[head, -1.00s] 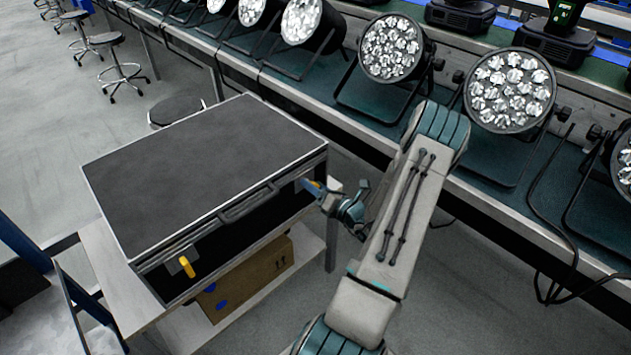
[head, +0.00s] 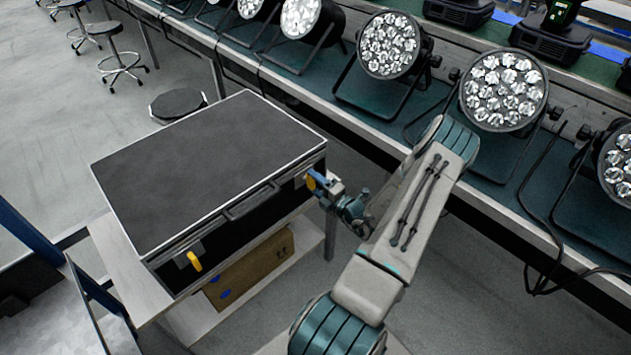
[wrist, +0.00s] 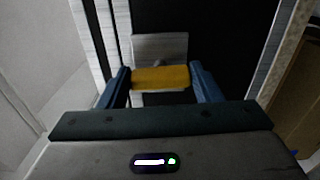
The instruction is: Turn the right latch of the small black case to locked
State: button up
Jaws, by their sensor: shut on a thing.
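The small black case (head: 210,170) has a dark top with a pale metal edge, and its lid is down. Its right latch (head: 311,182) has a yellow handle, partly hidden by my gripper (head: 320,186). In the wrist view the yellow handle (wrist: 160,77) lies crosswise between my two blue fingers, in front of a grey latch plate (wrist: 158,46). My gripper (wrist: 161,84) is shut on it. The left latch (head: 194,261), also yellow, is free and points downward on the front face.
The case stands on a pale table (head: 120,245) with a cardboard box (head: 255,268) on its lower shelf. A long bench (head: 400,125) with several par cans (head: 388,45) runs behind my arm. A black stool (head: 178,103) stands behind the case.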

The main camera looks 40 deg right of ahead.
jog(key=shift+m, duration=0.4)
jog(key=o, duration=1)
jog(key=shift+s, duration=0.1)
jog(key=s+d+b, duration=0.1)
jog(key=s, duration=1.2)
jog(key=shift+s, duration=0.35)
